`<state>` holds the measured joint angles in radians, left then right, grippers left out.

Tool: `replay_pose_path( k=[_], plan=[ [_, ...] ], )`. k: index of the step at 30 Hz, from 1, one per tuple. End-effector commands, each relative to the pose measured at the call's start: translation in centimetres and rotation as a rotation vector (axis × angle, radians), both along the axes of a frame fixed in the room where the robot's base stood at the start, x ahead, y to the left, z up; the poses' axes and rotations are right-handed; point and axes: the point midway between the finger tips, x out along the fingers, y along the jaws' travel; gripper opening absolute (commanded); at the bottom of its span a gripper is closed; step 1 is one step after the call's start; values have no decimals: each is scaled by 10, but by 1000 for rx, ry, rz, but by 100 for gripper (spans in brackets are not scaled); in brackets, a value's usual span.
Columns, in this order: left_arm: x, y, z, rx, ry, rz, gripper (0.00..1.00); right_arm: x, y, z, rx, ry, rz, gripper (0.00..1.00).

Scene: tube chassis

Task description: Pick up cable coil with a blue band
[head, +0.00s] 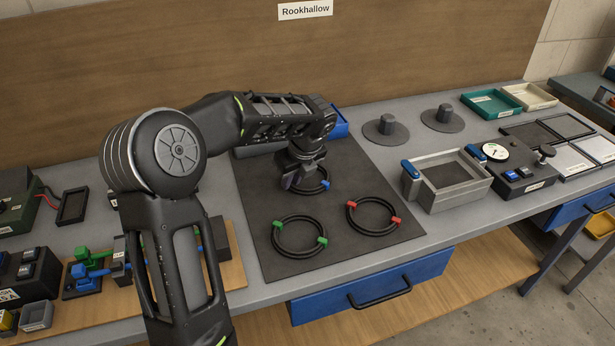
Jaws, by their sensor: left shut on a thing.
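The cable coil with a blue band (325,184) lies at the back of a dark mat (262,218) on the bench. It is a black ring, and its left part is hidden under my left gripper. My left gripper (298,189) points down over the left side of this coil and is shut on it. The coil appears to be at or close to the mat surface. A coil with green bands (277,242) lies at the front left of the mat. A coil with red bands (353,219) lies at the front right. My right gripper is not in view.
A grey tray with blue handles (449,199) stands right of the mat. Two dark round bases with posts (386,131) stand behind. A gauge box (515,179) is further right. Green and blue clamps (90,262) sit on a wooden board at left.

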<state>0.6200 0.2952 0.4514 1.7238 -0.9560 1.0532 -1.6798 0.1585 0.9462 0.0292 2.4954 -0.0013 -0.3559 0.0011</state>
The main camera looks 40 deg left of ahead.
Motion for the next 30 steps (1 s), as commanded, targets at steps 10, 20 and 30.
replay_pose_path(
  k=[10,20,30],
  plan=[
    [0,0,0,0,1,0,0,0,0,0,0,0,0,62],
    [0,0,0,1,-1,1,0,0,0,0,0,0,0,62],
    [1,0,33,2,-6,0,0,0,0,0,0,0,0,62]
  ],
)
